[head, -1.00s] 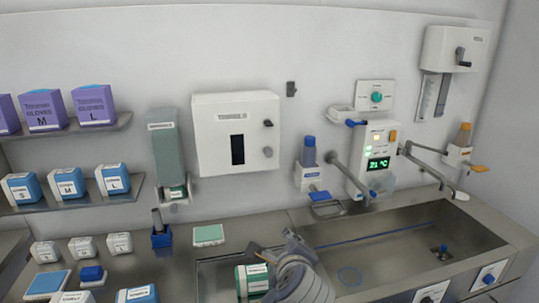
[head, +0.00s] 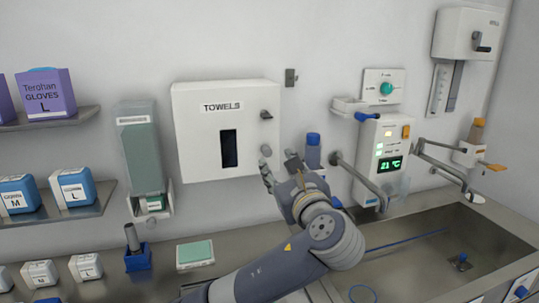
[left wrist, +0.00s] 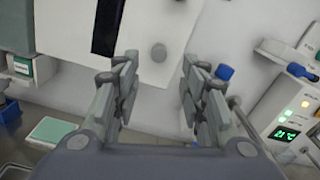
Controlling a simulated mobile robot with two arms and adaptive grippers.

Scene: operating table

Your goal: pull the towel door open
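The white towel cabinet (head: 200,148), labelled TOWELS, hangs on the wall. Its front door is shut and has a dark vertical slot (head: 229,149). A dark knob (head: 266,114) sits at the door's upper right, and a round grey knob (head: 265,150) sits below it. My left gripper (head: 279,168) is just below and right of the lower knob. In the left wrist view my left gripper (left wrist: 160,85) is open and empty, its fingers spread apart. The round knob (left wrist: 158,52) shows ahead of the gap between them, not gripped. My right gripper is not in view.
A green-grey dispenser (head: 138,145) hangs left of the cabinet. A blue-capped bottle (head: 313,150) stands close right of my gripper. A control panel reading 21 °C (head: 380,150) and a steel sink (head: 430,245) are to the right. Shelves with glove boxes (head: 47,92) are left.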

